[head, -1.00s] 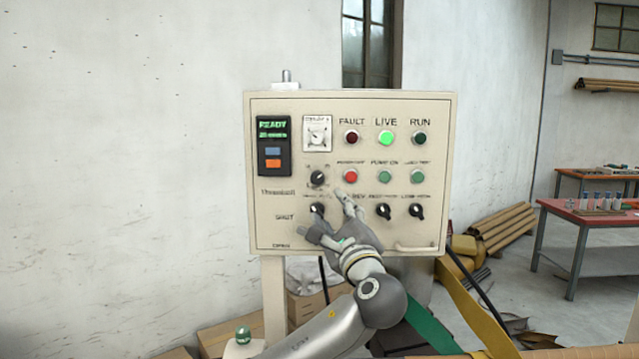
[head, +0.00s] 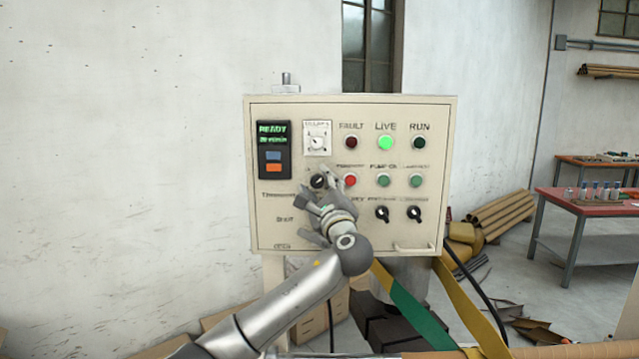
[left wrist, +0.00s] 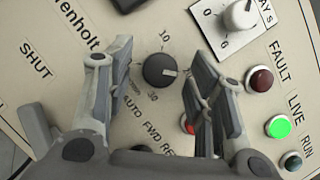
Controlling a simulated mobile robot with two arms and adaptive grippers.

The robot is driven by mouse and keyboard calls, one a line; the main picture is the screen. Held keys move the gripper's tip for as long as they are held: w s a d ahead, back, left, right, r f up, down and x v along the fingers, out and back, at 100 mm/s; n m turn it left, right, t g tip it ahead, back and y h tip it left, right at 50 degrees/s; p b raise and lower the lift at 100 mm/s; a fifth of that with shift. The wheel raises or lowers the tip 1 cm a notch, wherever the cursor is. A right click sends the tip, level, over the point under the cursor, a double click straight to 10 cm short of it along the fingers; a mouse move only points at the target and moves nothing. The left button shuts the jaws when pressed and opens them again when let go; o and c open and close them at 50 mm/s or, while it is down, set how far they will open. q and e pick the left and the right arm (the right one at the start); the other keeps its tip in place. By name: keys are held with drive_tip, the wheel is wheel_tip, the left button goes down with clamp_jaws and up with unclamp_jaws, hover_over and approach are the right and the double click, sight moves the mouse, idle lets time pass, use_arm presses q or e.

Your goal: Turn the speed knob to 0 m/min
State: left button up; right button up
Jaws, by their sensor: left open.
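The speed knob (head: 318,181) is a round black knob on the cream control panel (head: 266,220), left of the red button. In the left wrist view the knob (left wrist: 160,71) shows a white pointer line aimed right, between the printed 10 and 30. My left gripper (head: 319,187) is in front of the panel at the knob. In the left wrist view its two open fingers (left wrist: 161,78) stand on either side of the knob, with gaps visible and nothing held. Whether the fingertips touch the panel I cannot tell. My right gripper is not in view.
A display (head: 273,147) with green text READY sits at upper left. A white dial (head: 317,141) is above the knob. The red button (head: 349,181) is close to the right finger. Black selector switches (head: 382,214) are below. The green LIVE lamp (head: 385,143) is lit.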

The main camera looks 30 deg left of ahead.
use_arm(q)
drive_tip(key=c, duration=1)
